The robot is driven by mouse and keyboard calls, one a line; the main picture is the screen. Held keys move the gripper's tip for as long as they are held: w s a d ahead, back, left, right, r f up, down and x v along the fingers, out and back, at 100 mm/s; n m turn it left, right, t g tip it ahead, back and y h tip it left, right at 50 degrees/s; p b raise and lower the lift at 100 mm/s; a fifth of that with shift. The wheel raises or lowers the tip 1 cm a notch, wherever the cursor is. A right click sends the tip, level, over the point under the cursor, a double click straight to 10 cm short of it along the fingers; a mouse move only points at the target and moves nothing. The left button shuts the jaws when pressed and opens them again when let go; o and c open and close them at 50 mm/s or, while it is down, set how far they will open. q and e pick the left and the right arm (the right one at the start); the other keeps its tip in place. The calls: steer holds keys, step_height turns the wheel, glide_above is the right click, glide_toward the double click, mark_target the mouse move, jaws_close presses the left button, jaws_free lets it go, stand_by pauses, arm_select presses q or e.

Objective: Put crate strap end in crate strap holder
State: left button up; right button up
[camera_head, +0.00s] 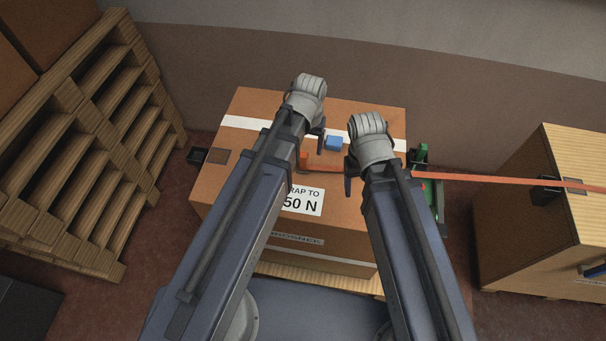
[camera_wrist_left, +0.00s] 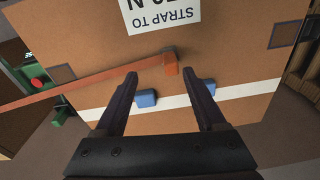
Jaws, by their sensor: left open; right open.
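An orange strap (camera_head: 460,179) runs from the right onto a brown cardboard box (camera_head: 255,105). Its orange block-like end (camera_head: 303,160) lies on the box top, beside the left gripper. My left gripper (camera_head: 309,148) is open above the box. In the left wrist view, the strap end (camera_wrist_left: 171,64) appears between the open fingers (camera_wrist_left: 160,80), with nothing gripped. My right gripper (camera_head: 370,180) is open above the strap near the box's right side; its far finger is hidden. A green and black device (camera_head: 430,185) stands at that side. I cannot tell which part is the strap holder.
A blue block (camera_head: 334,143) sits by the white stripe; the wrist view shows two blue blocks, one left (camera_wrist_left: 146,98) and one right (camera_wrist_left: 209,86). A wooden crate (camera_head: 520,225) stands right, stacked pallets (camera_head: 90,130) left.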

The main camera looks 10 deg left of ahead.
arm_select(q)
steer(key=n+b, duration=0.1)
steer(key=b, duration=0.2)
glide_above(303, 155)
steer(key=shift+t, duration=0.3)
steer(key=f, duration=0.4)
steer(key=shift+s+f, duration=0.3)
steer(key=shift+w, duration=0.15)
steer(key=f+b, duration=0.7)
steer(key=f, duration=0.1)
steer(key=shift+w+b, duration=0.35)
steer(key=shift+b, duration=0.05)
arm_select(e)
step_height(303, 155, down, 13)
steer(key=shift+r, duration=0.2)
arm_select(q)
steer(key=shift+r, duration=0.15)
arm_select(e)
steer(key=shift+r, duration=0.1)
steer(key=shift+s, duration=0.1)
arm_select(q)
jaws_close()
